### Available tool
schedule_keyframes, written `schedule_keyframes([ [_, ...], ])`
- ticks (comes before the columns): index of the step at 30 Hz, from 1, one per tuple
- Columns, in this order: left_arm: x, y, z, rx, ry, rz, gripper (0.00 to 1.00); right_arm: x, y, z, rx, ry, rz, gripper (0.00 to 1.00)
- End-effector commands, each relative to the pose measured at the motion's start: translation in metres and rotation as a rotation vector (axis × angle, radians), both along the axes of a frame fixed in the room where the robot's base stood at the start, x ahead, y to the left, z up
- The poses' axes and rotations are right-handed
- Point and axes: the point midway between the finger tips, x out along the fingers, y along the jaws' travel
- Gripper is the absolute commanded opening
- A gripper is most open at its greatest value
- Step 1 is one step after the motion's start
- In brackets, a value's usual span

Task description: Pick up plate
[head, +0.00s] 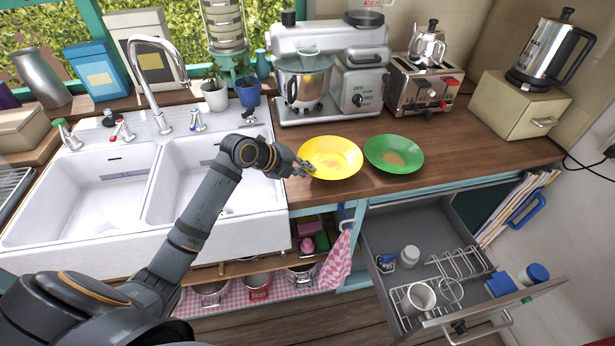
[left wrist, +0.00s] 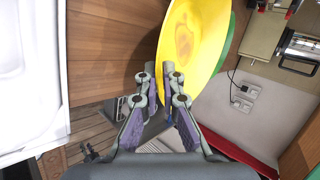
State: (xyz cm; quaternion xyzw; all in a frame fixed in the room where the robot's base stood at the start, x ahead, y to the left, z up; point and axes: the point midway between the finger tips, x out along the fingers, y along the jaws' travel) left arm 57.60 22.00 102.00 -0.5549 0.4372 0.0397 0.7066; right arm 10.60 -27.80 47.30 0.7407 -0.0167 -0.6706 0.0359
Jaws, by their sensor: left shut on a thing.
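A yellow plate (head: 331,157) is on or just above the wooden counter, right of the double sink. My left gripper (head: 301,169) is at its left rim and shut on it. In the left wrist view the yellow plate (left wrist: 197,35) rises from between my fingertips (left wrist: 161,72). A green plate (head: 394,154) lies on the counter just to the right. Part of it shows behind the yellow plate in the left wrist view. I cannot tell whether the yellow plate is clear of the counter. My right gripper is not in view.
A stand mixer (head: 335,75) and a toaster (head: 423,87) stand behind the plates. An open drawer (head: 395,230) below right holds mugs and a wire rack. The counter right of the green plate (head: 480,145) is clear. The white sink (head: 220,185) is at left.

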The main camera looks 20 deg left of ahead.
Motion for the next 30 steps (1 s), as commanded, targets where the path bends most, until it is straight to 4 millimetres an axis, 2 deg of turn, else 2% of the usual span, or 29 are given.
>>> schedule_keyframes([
  [6, -0.036, -0.039, 0.059, -0.004, -0.013, -0.006, 0.0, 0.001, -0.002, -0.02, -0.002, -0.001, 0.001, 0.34],
  [9, -0.061, -0.067, 0.071, -0.015, -0.009, -0.006, 0.0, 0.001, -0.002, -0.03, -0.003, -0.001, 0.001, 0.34],
  [12, -0.076, -0.082, 0.082, -0.014, -0.006, -0.004, 0.0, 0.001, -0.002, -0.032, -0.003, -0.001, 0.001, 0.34],
  [21, -0.095, -0.098, 0.095, -0.006, -0.003, -0.001, 0.0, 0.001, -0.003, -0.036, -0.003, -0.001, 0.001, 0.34],
  [30, -0.097, -0.099, 0.096, -0.003, 0.0, -0.001, 0.0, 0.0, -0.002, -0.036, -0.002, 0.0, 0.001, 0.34],
])
